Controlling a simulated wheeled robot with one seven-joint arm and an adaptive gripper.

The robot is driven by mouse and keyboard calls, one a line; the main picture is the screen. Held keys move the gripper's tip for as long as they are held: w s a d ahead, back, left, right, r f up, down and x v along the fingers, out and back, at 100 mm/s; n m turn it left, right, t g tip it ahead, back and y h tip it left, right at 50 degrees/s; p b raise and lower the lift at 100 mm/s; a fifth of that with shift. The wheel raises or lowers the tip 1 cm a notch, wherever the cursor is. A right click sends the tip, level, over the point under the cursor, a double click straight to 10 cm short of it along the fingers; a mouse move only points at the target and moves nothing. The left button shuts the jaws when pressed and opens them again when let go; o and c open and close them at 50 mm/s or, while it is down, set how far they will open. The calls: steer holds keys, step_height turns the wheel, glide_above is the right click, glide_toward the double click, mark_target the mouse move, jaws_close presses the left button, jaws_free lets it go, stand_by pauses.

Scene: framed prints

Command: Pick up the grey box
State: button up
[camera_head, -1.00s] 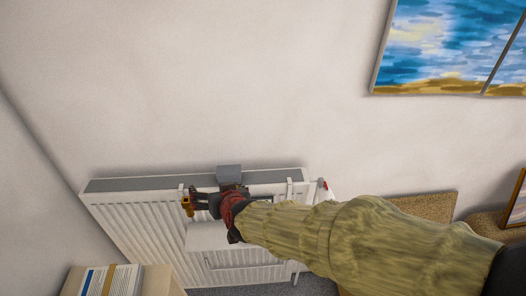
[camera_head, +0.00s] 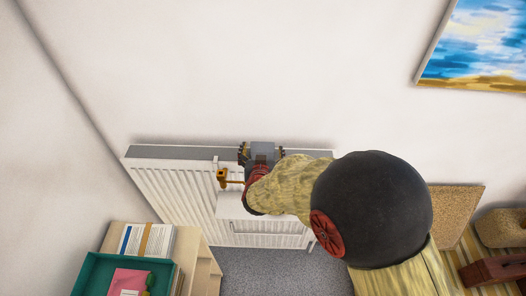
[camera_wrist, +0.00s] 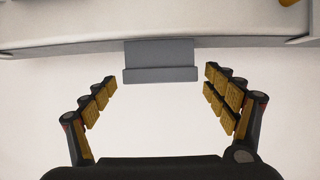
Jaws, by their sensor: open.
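The grey box (camera_head: 263,149) sits on the top of the white radiator, against the wall side. In the head view my gripper (camera_head: 262,154) is at the radiator top, with a fingertip on each side of the box. In the wrist view the grey box (camera_wrist: 160,61) lies centred ahead, between the lines of the two fingers. My gripper (camera_wrist: 160,77) is wide open there, with a clear gap between each finger and the box. The box's near face shows a ledge. My wrist hides part of its lower front in the head view.
The radiator (camera_head: 170,180) stands along the wall. A small yellow-orange object (camera_head: 222,178) is at its front, left of my wrist. A teal tray (camera_head: 95,272) and books (camera_head: 145,240) lie at lower left. A cork-like board (camera_head: 455,208) leans at right.

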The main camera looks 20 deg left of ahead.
steer(key=shift+x, duration=1)
steer(key=c, duration=1.3)
steer(key=shift+c, duration=0.3)
steer(key=shift+a+r, duration=0.1)
steer(key=shift+r, duration=0.05)
